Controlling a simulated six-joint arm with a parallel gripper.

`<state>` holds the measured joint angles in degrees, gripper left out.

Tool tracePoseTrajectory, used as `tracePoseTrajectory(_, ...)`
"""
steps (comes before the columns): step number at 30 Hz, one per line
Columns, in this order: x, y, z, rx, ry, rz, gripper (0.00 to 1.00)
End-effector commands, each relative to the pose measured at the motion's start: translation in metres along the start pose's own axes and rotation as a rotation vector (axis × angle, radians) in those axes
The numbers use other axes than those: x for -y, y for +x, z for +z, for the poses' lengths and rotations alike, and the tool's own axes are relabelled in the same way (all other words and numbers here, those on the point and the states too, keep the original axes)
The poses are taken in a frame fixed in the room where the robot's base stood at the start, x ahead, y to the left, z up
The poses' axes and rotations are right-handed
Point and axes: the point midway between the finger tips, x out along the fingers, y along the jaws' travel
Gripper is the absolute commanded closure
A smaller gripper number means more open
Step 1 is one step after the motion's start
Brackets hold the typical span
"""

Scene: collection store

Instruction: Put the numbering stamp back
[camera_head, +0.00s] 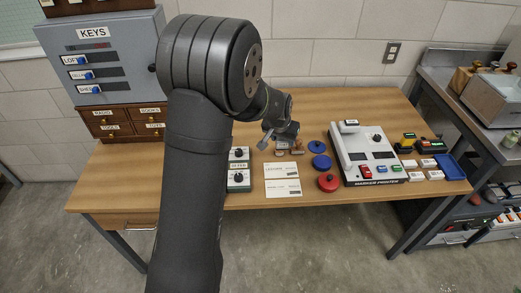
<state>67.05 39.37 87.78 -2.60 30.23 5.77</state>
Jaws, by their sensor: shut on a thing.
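My gripper (279,143) is low over the middle of the wooden table, just behind two white printed cards (282,179). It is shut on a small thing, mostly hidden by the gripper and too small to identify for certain. Small brown and pale pieces (297,149) show right at the gripper; I cannot tell whether they are held or rest on the table. I cannot pick out the numbering stamp with certainty. Dark block-shaped items with yellow, red and green parts (431,144) stand at the table's right end.
Right of the gripper are blue discs (321,162), a red round lid (328,182) and the marker printer (348,158). A blue tray (451,167) lies near the right edge. A grey keys cabinet (105,62) stands on wooden drawers (122,122) at left. The table's back middle is clear.

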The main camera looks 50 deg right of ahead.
Motion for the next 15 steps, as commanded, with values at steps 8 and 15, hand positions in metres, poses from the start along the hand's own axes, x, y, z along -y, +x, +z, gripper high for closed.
tracePoseTrajectory(8, 0.063, 0.044, -0.003, 0.003, -0.006, -0.001, 0.67)
tracePoseTrajectory(15, 0.091, 0.064, -0.005, 0.001, -0.003, -0.001, 0.67)
